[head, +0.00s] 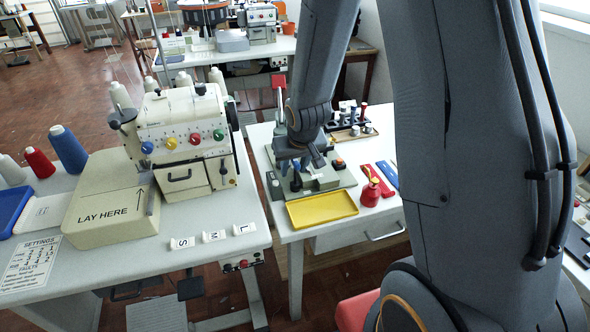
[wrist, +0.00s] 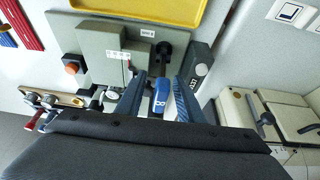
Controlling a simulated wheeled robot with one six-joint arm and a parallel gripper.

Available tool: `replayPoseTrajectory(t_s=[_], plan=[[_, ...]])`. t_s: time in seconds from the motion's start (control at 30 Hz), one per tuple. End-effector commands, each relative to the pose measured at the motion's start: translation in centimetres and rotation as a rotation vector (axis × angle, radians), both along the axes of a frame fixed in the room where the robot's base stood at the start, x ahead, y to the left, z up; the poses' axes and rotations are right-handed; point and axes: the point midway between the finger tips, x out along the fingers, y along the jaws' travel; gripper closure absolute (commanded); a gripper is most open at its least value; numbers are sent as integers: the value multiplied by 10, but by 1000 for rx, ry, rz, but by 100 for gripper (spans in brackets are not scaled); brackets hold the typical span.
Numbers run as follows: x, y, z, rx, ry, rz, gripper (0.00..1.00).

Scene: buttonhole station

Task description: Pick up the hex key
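My gripper (head: 303,160) is over the grey fixture on the small table in the head view. In the wrist view, my gripper (wrist: 161,84) has its two dark blue fingers apart, one on each side of a blue piece with a white mark (wrist: 160,98). Gaps show between the fingers and this piece.
The grey fixture (wrist: 100,52) carries an orange button (wrist: 72,68). A yellow tray (head: 322,208) lies in front. A sewing machine (head: 186,138) stands left.

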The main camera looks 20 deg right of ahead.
Motion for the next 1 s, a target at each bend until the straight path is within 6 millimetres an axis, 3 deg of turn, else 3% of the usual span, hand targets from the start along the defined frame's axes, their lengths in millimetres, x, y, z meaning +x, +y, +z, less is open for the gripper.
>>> replayPoseTrajectory(t_s=[0.17, 0.37, 0.77, 1.0], plan=[[0, 0, 1, 0, 0, 1, 67], [0, 0, 1, 0, 0, 1, 100], [-1, 0, 5, -1, 0, 2, 100], [-2, 0, 29, -1, 1, 2, 100]])
